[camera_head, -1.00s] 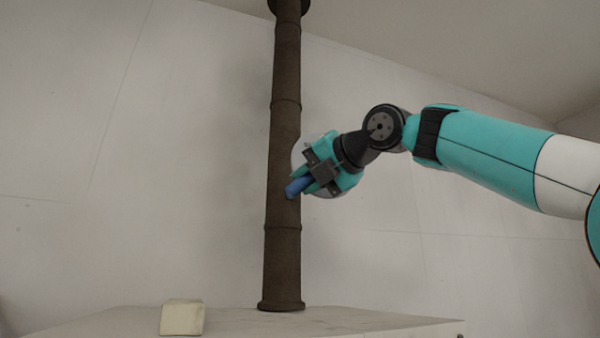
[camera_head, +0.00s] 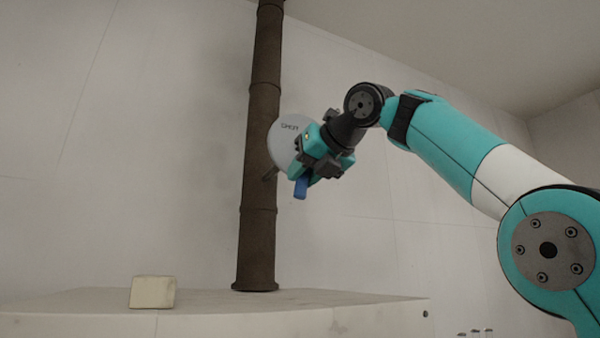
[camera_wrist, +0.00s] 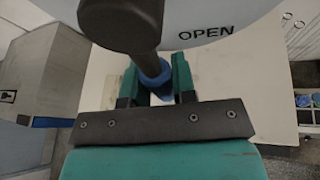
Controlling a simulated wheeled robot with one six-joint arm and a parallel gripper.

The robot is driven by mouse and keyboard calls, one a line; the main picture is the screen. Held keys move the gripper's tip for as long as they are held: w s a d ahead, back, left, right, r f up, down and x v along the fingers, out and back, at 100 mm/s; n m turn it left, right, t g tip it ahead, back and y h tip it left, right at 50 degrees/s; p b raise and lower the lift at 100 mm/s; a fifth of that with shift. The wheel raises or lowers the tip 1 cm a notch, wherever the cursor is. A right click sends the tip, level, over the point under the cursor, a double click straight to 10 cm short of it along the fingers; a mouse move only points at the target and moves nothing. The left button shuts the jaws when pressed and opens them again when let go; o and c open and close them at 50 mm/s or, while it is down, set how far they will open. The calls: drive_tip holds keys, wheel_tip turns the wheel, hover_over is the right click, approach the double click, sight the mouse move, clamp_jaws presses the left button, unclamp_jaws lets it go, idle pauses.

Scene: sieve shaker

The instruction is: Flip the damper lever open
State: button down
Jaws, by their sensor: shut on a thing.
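The damper lever has a blue grip (camera_head: 301,188) that shows below my gripper (camera_head: 310,180) in the head view. In the wrist view the blue grip (camera_wrist: 154,80) sits between the two teal fingers of my gripper (camera_wrist: 154,84), which is shut on it. A pale round plate (camera_head: 287,138) marked OPEN stands behind my gripper, beside the dark pipe (camera_head: 262,130). My gripper hides part of the plate and most of the lever.
The pipe rises from a pale flat top (camera_head: 330,299). A small cream block (camera_head: 153,292) lies on that top, left of the pipe. A pale wall is behind.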

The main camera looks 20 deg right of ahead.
idle(0.4)
drive_tip(key=c, duration=0.9)
unclamp_jaws()
drive_tip(key=shift+d, duration=0.15)
drive_tip(key=p+v, duration=0.6)
drive_tip(key=v, duration=1.1)
drive_tip(key=shift+s+p, duration=0.2)
drive_tip(key=shift+p, duration=0.2)
drive_tip(key=shift+s, duration=0.1)
